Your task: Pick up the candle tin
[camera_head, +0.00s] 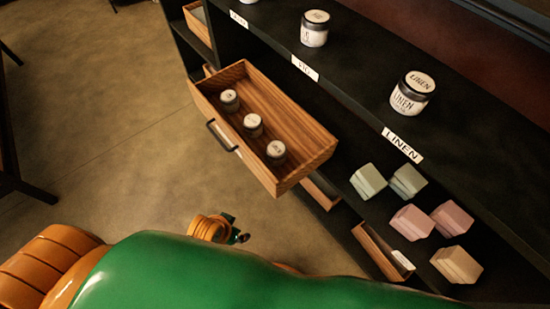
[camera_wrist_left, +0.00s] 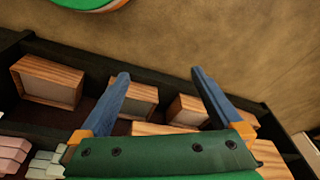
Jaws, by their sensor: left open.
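Three small candle tins with pale lids sit in a row inside an open wooden drawer in the head view: a far one (camera_head: 229,100), a middle one (camera_head: 252,125) and a near one (camera_head: 276,152). Larger labelled jars stand on the shelf top, one marked LINEN (camera_head: 412,94) and another (camera_head: 315,28) further back. In the left wrist view my left gripper (camera_wrist_left: 162,86) is open, with nothing between its blue fingers. In the head view it is mostly hidden behind my green arm, below the drawer and apart from the tins. No tin is clearly visible in the wrist view.
The open drawer (camera_head: 310,171) sticks out from the dark shelf (camera_head: 355,83), its handle (camera_head: 221,136) facing left. Pastel blocks (camera_head: 410,222) lie on the lower shelf near another wooden drawer (camera_head: 376,250). Floor (camera_head: 110,130) left of the drawer is clear.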

